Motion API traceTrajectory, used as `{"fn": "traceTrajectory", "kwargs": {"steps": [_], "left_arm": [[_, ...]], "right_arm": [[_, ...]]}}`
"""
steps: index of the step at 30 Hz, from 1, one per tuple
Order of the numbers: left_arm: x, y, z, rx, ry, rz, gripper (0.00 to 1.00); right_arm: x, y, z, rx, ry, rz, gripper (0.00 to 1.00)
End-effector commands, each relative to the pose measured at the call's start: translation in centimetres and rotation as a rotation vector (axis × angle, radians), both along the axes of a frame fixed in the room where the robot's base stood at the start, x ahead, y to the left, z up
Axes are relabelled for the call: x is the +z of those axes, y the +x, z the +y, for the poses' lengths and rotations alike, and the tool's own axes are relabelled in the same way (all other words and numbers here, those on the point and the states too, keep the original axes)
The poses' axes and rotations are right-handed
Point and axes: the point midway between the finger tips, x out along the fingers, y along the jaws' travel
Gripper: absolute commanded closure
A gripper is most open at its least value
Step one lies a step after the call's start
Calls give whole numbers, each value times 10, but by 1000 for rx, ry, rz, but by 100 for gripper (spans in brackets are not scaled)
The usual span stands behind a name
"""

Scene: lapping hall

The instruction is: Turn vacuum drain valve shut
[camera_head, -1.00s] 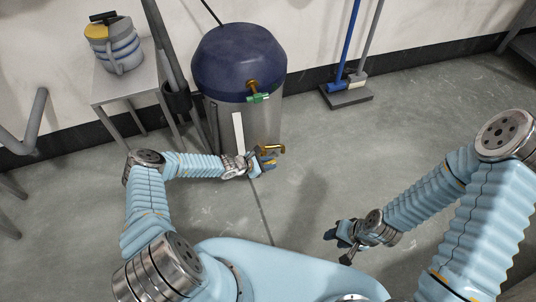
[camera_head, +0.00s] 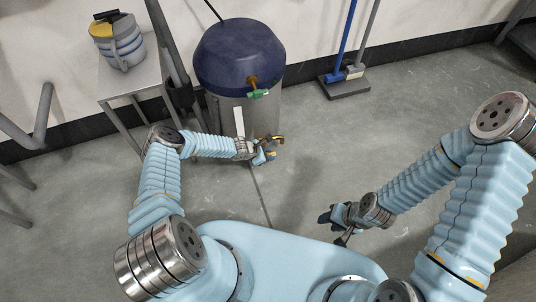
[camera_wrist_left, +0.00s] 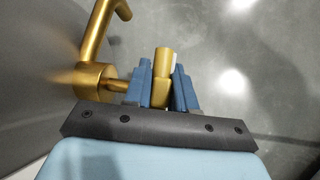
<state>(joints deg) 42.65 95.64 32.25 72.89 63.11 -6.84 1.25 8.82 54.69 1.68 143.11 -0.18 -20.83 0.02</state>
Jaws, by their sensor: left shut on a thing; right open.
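The vacuum is a grey drum (camera_head: 267,117) with a dark blue lid (camera_head: 237,57), standing against the wall in the head view. A brass drain valve (camera_head: 277,139) shows low at its right front. In the left wrist view the brass valve body (camera_wrist_left: 95,82) is at left, with a pipe bending upward and a stem running right to a handle (camera_wrist_left: 162,62). My left gripper (camera_head: 266,153) is shut on this handle; its blue fingers (camera_wrist_left: 161,88) stand on both sides of it. My right gripper (camera_head: 335,217) is open and empty above the floor, well right of the vacuum.
A green-handled brass fitting (camera_head: 259,94) sits higher on the drum. A metal stand (camera_head: 126,84) with a grey-and-yellow canister (camera_head: 119,42) is at left. A blue broom (camera_head: 342,55) stands on a dark base at the back.

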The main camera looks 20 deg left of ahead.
Motion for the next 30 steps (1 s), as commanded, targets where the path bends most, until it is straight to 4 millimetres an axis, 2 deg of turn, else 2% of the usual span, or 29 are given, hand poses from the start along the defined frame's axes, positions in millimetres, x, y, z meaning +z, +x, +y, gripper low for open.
{"fn": "traceTrajectory", "kwargs": {"steps": [2,3,7,15,18,22,30], "left_arm": [[0,0,0,-1,0,1,100],[0,0,0,-1,0,1,74],[0,0,0,-1,0,1,55],[1,0,0,1,-1,0,55],[7,-4,4,2,-2,2,55],[27,-14,13,4,-2,0,55],[76,-44,42,1,1,-1,55]], "right_arm": [[0,0,0,0,0,0,57],[0,0,0,0,0,0,57],[0,0,0,0,0,0,57],[0,0,0,0,0,0,57],[4,0,0,0,0,0,57],[16,0,0,1,1,0,57],[24,0,1,4,2,0,57]]}}
